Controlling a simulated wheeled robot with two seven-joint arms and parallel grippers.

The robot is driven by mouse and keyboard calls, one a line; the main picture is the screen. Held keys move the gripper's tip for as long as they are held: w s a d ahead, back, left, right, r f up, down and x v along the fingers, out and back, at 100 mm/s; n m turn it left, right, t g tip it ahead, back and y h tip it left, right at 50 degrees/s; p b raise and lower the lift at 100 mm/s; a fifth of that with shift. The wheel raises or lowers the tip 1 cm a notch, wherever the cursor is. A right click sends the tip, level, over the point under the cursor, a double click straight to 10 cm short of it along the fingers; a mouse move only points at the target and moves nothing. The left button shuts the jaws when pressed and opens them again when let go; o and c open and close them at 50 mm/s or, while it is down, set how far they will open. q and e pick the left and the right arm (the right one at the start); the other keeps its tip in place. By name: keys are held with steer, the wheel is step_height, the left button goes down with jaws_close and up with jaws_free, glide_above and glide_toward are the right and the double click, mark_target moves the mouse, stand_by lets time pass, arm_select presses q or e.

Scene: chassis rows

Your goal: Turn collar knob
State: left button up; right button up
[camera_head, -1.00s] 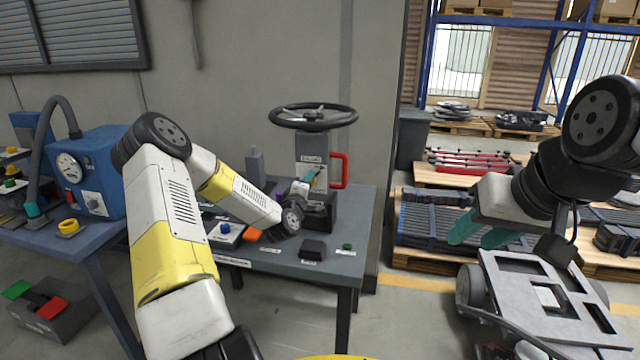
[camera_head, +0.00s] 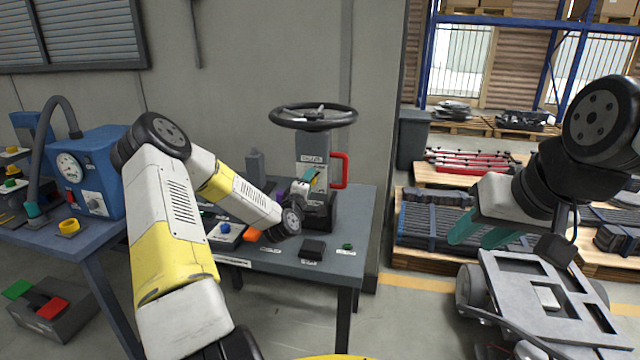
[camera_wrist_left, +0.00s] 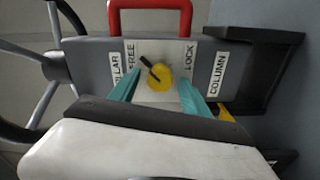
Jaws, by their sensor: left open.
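The yellow collar knob (camera_wrist_left: 160,78) has a dark bar handle and sits on a pale plate of the grey column (camera_wrist_left: 93,55). The bar's far end points up and left, toward the FREE label (camera_wrist_left: 131,54); the LOCK label (camera_wrist_left: 190,56) is on the other side. My left gripper (camera_wrist_left: 158,84) is open, its teal fingers on either side of the knob; contact cannot be told. In the head view the left gripper (camera_head: 312,178) is at the column's front and hides the knob. My right gripper (camera_head: 478,236) is open and empty, far right.
A black handwheel (camera_head: 313,117) tops the column, with a red handle (camera_head: 340,170) at its side. The grey table (camera_head: 335,262) also holds a black box (camera_head: 312,248) and a green button (camera_head: 347,246). A grey cart (camera_head: 545,295) stands below my right gripper.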

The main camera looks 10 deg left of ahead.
arm_select(q)
steer(key=s, duration=0.7)
steer(key=shift+s+a, duration=0.15)
steer(key=shift+s, duration=0.25)
steer(key=s+d+r+m+g+h, duration=0.2)
steer(key=s+d+r+m+g, duration=0.45)
steer(key=m, duration=0.35)
steer(key=s+d+r+m+g, duration=0.1)
steer(key=s+r, duration=0.4)
steer(key=s, duration=0.9)
steer(key=s+d+r+m+g, duration=0.1)
steer(key=s+r+m+g, duration=0.3)
steer(key=s, duration=1.1)
steer(key=shift+r+m, duration=0.4)
steer(key=shift+r, duration=0.25)
